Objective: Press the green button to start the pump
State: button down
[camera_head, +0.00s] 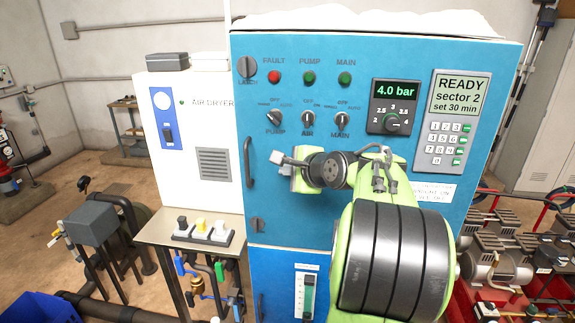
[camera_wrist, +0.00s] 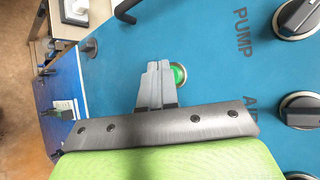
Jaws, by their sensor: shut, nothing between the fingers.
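The green button (camera_wrist: 180,73) is a round lit-looking button with a pale rim on the blue panel (camera_wrist: 215,90). In the wrist view my gripper's fingertips (camera_wrist: 158,68) cover its near side. My gripper is shut and empty, its grey fingers together and pointing at the panel beside the button. Whether the tips touch it, I cannot tell. The display (camera_head: 459,95) reads READY, sector 2, set 30 min.
Selector knobs for pump (camera_head: 275,118), air (camera_head: 308,119) and main (camera_head: 342,119) sit above my gripper. A red fault lamp (camera_head: 274,77) and two green lamps are higher. The gauge (camera_head: 395,106) reads 4.0 bar. A door handle (camera_head: 249,162) stands out at the left.

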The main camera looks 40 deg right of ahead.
jog(key=shift+w+d, duration=0.1)
jog(key=shift+d, duration=0.05)
dwell(0.6)
jog(key=shift+s+a, duration=0.5)
jog(key=shift+a, duration=0.15)
jog(key=s+a, duration=0.1)
jog(key=a, duration=0.1)
jog(key=s+a+b, duration=0.1)
jog(key=s+a, duration=0.1)
dwell(0.9)
